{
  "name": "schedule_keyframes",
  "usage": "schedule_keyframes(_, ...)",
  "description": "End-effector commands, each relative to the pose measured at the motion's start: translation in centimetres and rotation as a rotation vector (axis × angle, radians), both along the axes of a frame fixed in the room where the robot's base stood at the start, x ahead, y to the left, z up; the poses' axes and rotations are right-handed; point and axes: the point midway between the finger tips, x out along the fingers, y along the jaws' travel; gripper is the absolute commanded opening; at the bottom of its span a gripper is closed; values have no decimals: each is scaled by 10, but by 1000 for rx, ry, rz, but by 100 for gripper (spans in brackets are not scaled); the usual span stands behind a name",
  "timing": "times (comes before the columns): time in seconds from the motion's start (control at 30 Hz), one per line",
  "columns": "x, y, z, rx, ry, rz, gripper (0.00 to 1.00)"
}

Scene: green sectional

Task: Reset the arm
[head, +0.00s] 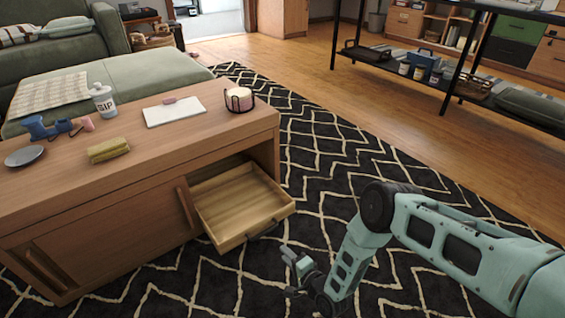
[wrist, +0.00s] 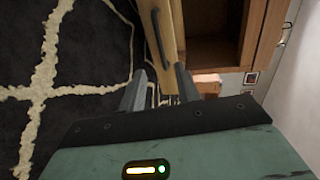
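My teal arm reaches in from the right in the head view, bent at the elbow. My gripper (head: 296,275) hangs low over the rug, to the right of and in front of a pulled-out wooden drawer (head: 240,205). The drawer looks empty. In the wrist view, my gripper's two fingers (wrist: 160,84) stand apart with nothing clearly held between them. The drawer front (wrist: 172,30) with its dark handle (wrist: 157,28) lies just beyond the fingertips; I cannot tell whether they touch it.
A black metal shelf (head: 450,80) stands at the back right. The patterned rug (head: 345,160) beside the table is clear.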

Motion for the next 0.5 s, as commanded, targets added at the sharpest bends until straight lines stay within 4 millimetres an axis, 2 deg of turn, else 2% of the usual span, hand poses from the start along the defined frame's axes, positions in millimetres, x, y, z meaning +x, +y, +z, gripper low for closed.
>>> schedule_keyframes(0.13, 5, 3, 6, -13, 1, 8, 33)
schedule_keyframes(0.23, 19, 13, 26, -64, 4, 35, 33)
schedule_keyframes(0.4, 47, 40, 85, -230, 22, 134, 33)
schedule_keyframes(0.5, 54, 53, 124, -339, 34, 205, 33)
